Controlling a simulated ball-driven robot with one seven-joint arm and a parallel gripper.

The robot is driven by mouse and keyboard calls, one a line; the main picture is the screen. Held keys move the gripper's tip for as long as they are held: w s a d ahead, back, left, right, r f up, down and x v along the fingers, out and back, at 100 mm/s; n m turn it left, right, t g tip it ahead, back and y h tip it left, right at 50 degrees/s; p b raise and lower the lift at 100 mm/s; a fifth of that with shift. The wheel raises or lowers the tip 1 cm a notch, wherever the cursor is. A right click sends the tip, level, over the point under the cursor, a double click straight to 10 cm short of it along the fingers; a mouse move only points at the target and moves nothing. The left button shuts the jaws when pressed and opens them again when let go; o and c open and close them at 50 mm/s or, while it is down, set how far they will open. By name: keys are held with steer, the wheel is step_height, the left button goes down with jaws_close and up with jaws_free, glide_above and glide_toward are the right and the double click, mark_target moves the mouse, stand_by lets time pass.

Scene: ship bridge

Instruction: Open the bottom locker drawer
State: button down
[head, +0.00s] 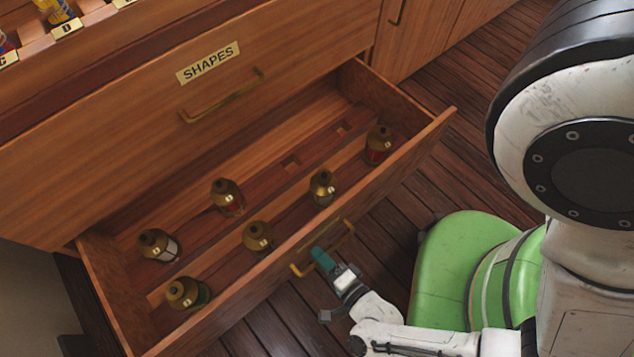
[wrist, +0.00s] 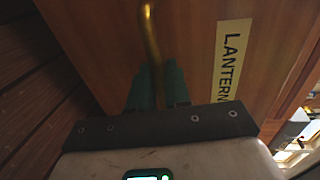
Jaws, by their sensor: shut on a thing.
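The bottom locker drawer (head: 290,250) stands pulled out from the cabinet in the head view, its inside in sight. Several small brass lanterns, such as one at the right end (head: 378,143), stand in it. A brass handle (head: 298,270) is on its front; the handle also shows in the wrist view (wrist: 149,35). My gripper (head: 322,258) is at the handle, its teal fingers shut on it. The wrist view shows the fingers (wrist: 158,88) on either side of the brass bar, beside a label reading "LANTERN" (wrist: 230,60), cut off at its end.
Above is a shut drawer labelled "SHAPES" (head: 208,62) with its own brass handle (head: 222,97). More cabinet doors (head: 425,35) are at the upper right. Bare plank floor (head: 400,215) lies between the open drawer and my green base.

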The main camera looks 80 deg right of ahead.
steer(key=shift+s+a, duration=0.1)
steer(key=c, duration=1.3)
jaws_free()
steer(key=p+v, duration=0.1)
steer(key=v, duration=0.9)
steer(key=shift+s+a, duration=0.2)
steer(key=shift+s, duration=0.1)
